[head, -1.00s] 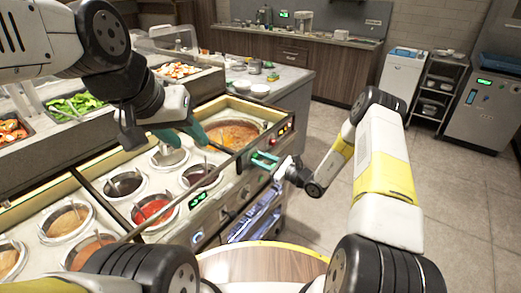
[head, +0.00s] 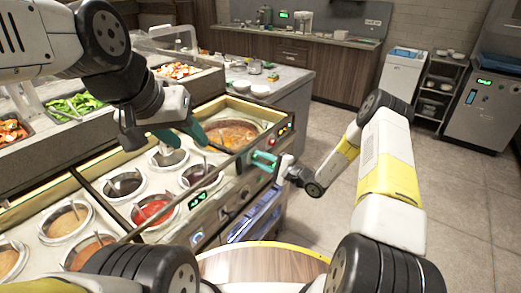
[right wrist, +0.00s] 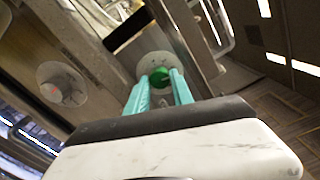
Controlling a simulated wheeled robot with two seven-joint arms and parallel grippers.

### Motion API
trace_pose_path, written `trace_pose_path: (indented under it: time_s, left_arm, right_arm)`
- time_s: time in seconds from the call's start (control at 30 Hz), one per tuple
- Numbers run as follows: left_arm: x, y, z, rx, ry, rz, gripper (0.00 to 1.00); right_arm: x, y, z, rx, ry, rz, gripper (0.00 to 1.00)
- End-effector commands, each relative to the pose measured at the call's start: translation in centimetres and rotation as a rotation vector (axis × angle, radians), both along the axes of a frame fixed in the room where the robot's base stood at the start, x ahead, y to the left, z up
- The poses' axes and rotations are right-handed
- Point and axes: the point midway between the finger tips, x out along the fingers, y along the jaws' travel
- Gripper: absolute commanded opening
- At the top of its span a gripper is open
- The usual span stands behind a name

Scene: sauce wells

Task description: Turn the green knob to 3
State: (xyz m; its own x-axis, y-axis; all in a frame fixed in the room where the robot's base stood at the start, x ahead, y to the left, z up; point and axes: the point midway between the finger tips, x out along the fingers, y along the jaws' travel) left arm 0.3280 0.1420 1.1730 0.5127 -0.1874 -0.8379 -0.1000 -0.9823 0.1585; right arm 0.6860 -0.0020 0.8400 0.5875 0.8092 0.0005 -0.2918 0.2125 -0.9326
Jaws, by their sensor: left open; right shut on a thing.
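The green knob (right wrist: 160,77) sits on a round pale dial plate on the counter's front panel, seen in the right wrist view. My right gripper (right wrist: 160,88) has its two teal fingers shut on the knob, one on each side. The dial's marks are too small and blurred to read. In the head view the right gripper (head: 262,160) is at the counter's front panel, and the knob is hidden there. My left gripper (head: 185,137) is open and hangs over the sauce wells, above the far wells.
The counter (head: 150,236) holds several round sauce wells with ladles and a large pan (head: 232,133) of orange sauce. A grey knob (right wrist: 62,84) is beside the green one. A green-lit display (head: 199,200) is on the front panel. The floor (head: 325,140) on the right is open.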

Motion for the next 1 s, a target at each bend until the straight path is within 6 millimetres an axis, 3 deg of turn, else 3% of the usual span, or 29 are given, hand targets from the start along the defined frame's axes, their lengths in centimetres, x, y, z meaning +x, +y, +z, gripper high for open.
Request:
trace_pose_path:
  time_s: [0.4, 0.93, 0.97, 1.0]
  left_arm:
    - [0.0, 0.0, 0.0, 0.0, 0.0, 0.0, 0.43]
    - [0.0, 0.0, 0.0, 0.0, 0.0, 0.0, 0.43]
    - [0.0, 0.0, 0.0, 0.0, 0.0, 0.0, 0.43]
    - [0.0, 0.0, 0.0, 0.0, 0.0, 0.0, 0.43]
  right_arm:
    - [-0.04, -0.09, -0.11, -0.104, -0.138, -0.001, 0.0]
    - [-0.06, -0.11, -0.15, -0.118, -0.154, -0.001, 0.0]
    - [-0.06, -0.11, -0.15, -0.118, -0.154, -0.001, 0.32]
    - [-0.05, -0.1, -0.15, -0.118, -0.154, -0.001, 0.4]
